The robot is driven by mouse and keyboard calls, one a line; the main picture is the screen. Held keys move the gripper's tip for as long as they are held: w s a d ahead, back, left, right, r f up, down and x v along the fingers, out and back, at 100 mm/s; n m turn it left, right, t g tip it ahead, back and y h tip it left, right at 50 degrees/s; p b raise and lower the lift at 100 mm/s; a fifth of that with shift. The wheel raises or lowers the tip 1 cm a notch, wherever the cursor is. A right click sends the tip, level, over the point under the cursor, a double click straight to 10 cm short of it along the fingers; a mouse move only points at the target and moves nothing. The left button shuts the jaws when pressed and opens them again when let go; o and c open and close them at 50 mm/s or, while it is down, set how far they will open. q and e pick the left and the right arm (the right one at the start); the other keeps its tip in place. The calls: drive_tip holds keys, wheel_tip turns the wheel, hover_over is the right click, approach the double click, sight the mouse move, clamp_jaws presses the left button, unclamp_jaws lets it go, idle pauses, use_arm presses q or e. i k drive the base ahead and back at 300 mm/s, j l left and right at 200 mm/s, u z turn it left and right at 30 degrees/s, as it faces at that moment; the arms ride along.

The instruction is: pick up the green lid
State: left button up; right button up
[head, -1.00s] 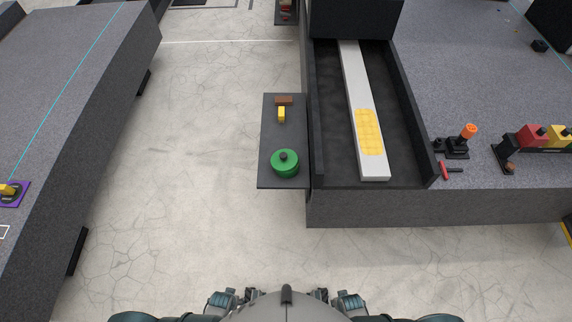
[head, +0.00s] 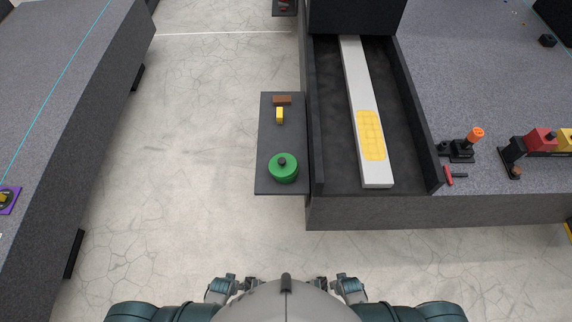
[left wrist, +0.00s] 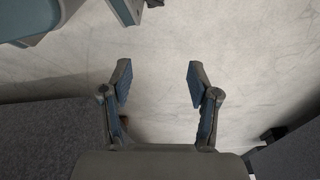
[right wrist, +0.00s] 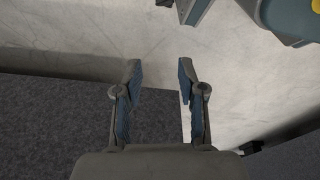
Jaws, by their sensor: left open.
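My left gripper (left wrist: 157,80) is open and empty above the floor in the left wrist view. My right gripper (right wrist: 158,70) is also open and empty in the right wrist view. In the head view both grippers are low in the picture, well short of the shelf and apart from the lid.
A yellow block (head: 280,116) and a brown block (head: 282,100) lie behind the lid on the shelf. Right of it is a granite bed with a dark channel holding a light bar (head: 354,85). Another granite bed (head: 60,110) stands at the left. The floor (head: 190,150) between is clear.

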sight(281, 166)
drive_tip(key=k, duration=1.25)
